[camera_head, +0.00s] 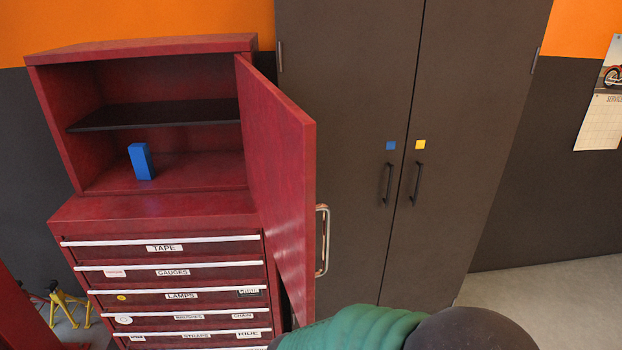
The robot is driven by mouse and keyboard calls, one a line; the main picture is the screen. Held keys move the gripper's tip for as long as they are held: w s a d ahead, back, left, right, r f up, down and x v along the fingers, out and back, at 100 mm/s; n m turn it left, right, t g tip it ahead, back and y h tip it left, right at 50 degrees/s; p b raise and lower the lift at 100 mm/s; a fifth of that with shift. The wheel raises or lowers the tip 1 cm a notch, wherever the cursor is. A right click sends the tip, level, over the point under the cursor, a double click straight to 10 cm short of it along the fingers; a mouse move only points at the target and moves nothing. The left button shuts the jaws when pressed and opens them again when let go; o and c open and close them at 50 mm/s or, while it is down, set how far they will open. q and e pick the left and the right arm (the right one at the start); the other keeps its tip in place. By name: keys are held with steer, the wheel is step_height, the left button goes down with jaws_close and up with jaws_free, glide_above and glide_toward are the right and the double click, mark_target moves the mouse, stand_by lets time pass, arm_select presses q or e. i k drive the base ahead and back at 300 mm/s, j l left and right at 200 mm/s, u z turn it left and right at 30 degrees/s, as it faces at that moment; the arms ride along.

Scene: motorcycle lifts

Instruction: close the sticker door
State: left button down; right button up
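A red cabinet (140,47) stands at the left with its upper compartment open. Its red door (280,170) is hinged on the compartment's right side and stands swung out toward me. A metal bar handle (322,240) is on the door's outer right face. I cannot make out a sticker on this door. A tall dark cabinet behind it has two doors, both shut. A blue sticker (391,145) is on its left door (345,120) and a yellow sticker (420,144) on its right door (480,120). Neither of my grippers is in view.
A blue block (141,161) stands inside the red compartment below a black shelf (155,115). Labelled drawers (170,272) below are shut. Yellow stands (65,308) are on the floor at lower left. A rounded green and dark shape (400,330) covers the bottom centre. Floor at right is clear.

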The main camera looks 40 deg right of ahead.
mark_target(279, 138)
steer(key=l, duration=0.4)
steer(key=i+l+z, duration=0.15)
steer(key=l, duration=1.1)
steer(key=k+u, duration=0.1)
steer(key=k, duration=0.85)
